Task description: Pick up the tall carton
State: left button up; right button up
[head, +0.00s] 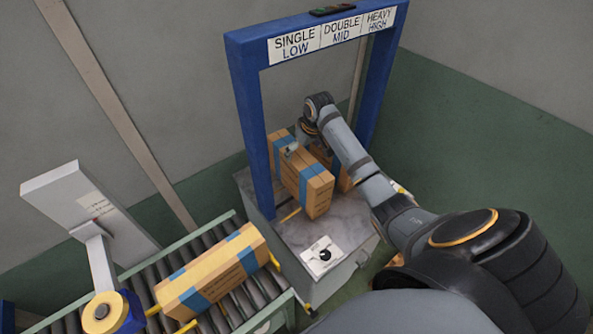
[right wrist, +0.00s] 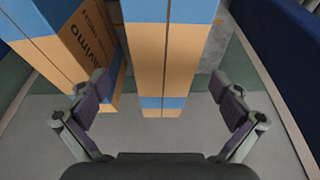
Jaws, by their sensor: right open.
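Under the blue frame, a brown carton with blue bands (head: 302,180) stands on the grey table (head: 292,233). A second brown carton (head: 344,181) is behind it, largely hidden by my right arm. I cannot tell from the frames which is the tall carton. My right gripper (head: 296,146) is over these cartons. In the right wrist view my right gripper (right wrist: 160,100) is open, and a blue-banded carton (right wrist: 165,60) lies between its fingers with a gap on each side. Another carton with printed lettering (right wrist: 75,45) is close on the left. My left gripper is out of view.
The blue frame (head: 252,125) with SINGLE LOW, DOUBLE MID and HEAVY HIGH signs spans the table. A third banded carton (head: 212,272) lies on the roller conveyor (head: 130,282) at lower left. A pale panel (head: 85,215) on a post stands beside it. A small white box with a black knob (head: 323,256) sits at the table's front.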

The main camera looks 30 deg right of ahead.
aim_at(301, 155)
jog(key=shift+x, duration=1.25)
jog(key=shift+w+f, duration=0.25)
jog(key=shift+f, duration=0.1)
jog(key=shift+w+a+f+p, duration=0.15)
jog(key=shift+w+f+p, duration=0.05)
jog(key=shift+f+p, duration=0.2)
jog(key=shift+w+a+f+p, duration=0.15)
jog(key=shift+w+f+p, duration=0.1)
jog(key=shift+f, duration=0.25)
jog(key=x, duration=0.2)
jog(key=shift+w+f, duration=0.1)
jog(key=shift+f, duration=0.15)
jog(key=shift+w+f, duration=0.15)
jog(key=shift+f, duration=0.25)
jog(key=shift+r, duration=0.1)
jog(key=c, duration=1.8)
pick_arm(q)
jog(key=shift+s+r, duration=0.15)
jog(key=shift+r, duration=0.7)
pick_arm(e)
jog(key=shift+c, duration=0.3)
jog(key=shift+r, duration=0.15)
